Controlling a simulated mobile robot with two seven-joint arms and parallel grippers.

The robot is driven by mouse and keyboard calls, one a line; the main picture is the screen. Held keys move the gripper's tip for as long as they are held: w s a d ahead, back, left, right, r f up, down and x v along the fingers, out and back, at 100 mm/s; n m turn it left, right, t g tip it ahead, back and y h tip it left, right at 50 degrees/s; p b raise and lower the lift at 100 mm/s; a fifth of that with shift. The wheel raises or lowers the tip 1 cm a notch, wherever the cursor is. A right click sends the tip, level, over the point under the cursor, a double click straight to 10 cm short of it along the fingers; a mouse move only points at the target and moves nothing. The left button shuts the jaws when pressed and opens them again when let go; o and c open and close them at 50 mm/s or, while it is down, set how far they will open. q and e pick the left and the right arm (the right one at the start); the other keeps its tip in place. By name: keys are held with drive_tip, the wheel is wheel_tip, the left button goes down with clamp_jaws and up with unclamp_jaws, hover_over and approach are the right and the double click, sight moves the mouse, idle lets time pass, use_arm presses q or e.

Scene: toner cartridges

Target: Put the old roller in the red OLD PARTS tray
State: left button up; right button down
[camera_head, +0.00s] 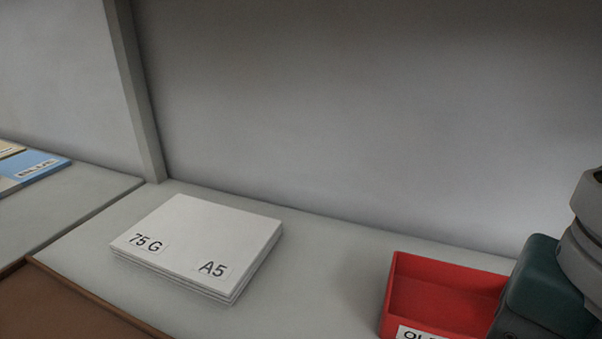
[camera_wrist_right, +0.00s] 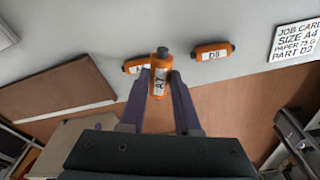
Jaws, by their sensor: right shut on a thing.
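The red tray (camera_head: 445,290) stands at the lower right of the head view, with a cut-off label beginning "OL"; its visible inside is empty. My right gripper (camera_wrist_right: 160,80) is shut on an orange cylinder (camera_wrist_right: 158,87) with a dark cap and a label that seems to read A7. I cannot tell whether it is the old roller. In the head view my right arm hides the tray's right end, and its fingertips are out of sight. My left gripper is in neither view.
Two other orange cylinders, one marked D5 (camera_wrist_right: 211,52) and one partly hidden (camera_wrist_right: 132,67), lie on the grey surface. A job card (camera_wrist_right: 295,42) is at the upper right. A white paper stack (camera_head: 200,240) lies left of the tray, with bare surface between.

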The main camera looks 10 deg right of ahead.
drive_tip(key=b, duration=0.2)
hover_over(447, 320)
drive_tip(key=shift+d+f, duration=0.15)
drive_tip(key=shift+f, duration=0.7)
wheel_tip(447, 320, down, 5)
drive_tip(key=shift+r+b, duration=0.1)
drive_tip(key=shift+b, duration=0.8)
drive_tip(key=shift+w+d+f, duration=0.1)
drive_tip(key=shift+w+f, duration=0.1)
drive_tip(key=shift+f, duration=0.1)
drive_tip(key=c, duration=0.6)
unclamp_jaws()
drive_tip(key=r, duration=0.2)
drive_tip(key=r+p, duration=0.1)
drive_tip(key=r, duration=0.2)
drive_tip(key=d+r, duration=0.1)
drive_tip(key=r, duration=0.1)
drive_tip(key=shift+w+r+p, duration=0.3)
drive_tip(key=shift+r, duration=0.05)
